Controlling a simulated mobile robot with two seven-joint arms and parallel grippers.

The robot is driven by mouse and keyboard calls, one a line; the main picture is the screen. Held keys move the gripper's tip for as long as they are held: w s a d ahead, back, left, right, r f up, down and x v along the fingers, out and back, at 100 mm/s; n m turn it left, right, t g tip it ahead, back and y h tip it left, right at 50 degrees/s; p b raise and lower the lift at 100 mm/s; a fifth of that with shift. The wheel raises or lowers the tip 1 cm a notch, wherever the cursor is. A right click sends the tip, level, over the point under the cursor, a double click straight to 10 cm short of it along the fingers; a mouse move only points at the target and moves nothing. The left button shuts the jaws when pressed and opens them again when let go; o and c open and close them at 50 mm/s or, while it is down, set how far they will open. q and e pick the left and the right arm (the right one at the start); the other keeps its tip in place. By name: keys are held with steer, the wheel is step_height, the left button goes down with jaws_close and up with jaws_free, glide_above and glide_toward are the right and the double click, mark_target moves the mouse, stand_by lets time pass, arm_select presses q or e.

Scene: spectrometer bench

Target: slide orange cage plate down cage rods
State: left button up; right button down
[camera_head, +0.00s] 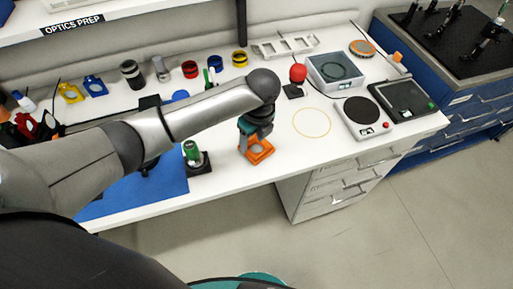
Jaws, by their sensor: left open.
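The orange cage plate (260,156) is at the front edge of the white bench, right of the blue mat. It looks like a square frame with an opening. My left gripper (257,133) points down directly over it, with its fingertips at or just above the plate's upper part. The gripper is open; whether the fingers touch the plate is too small to tell. My left arm crosses the view from the left and hides part of the mat. I cannot make out the cage rods. My right gripper is out of view.
A green-topped part on a black base (197,160) stands just left of the gripper. A red ball on a stand (298,73) is behind it to the right. A yellow ring outline (311,122) marks clear bench. A round-topped device (362,112) stands farther right.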

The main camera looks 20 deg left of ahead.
mark_target(248, 153)
arm_select(q)
steer(key=shift+s+a+f, duration=0.1)
steer(key=shift+a+f, duration=0.05)
steer(key=shift+f, duration=0.75)
steer(key=shift+w+a+f, duration=0.1)
steer(key=shift+a+f, duration=0.1)
steer(key=shift+f, duration=0.65)
steer(key=shift+s+a+f, duration=0.1)
steer(key=shift+a+f, duration=0.05)
steer(key=shift+f, duration=0.75)
jaws_close()
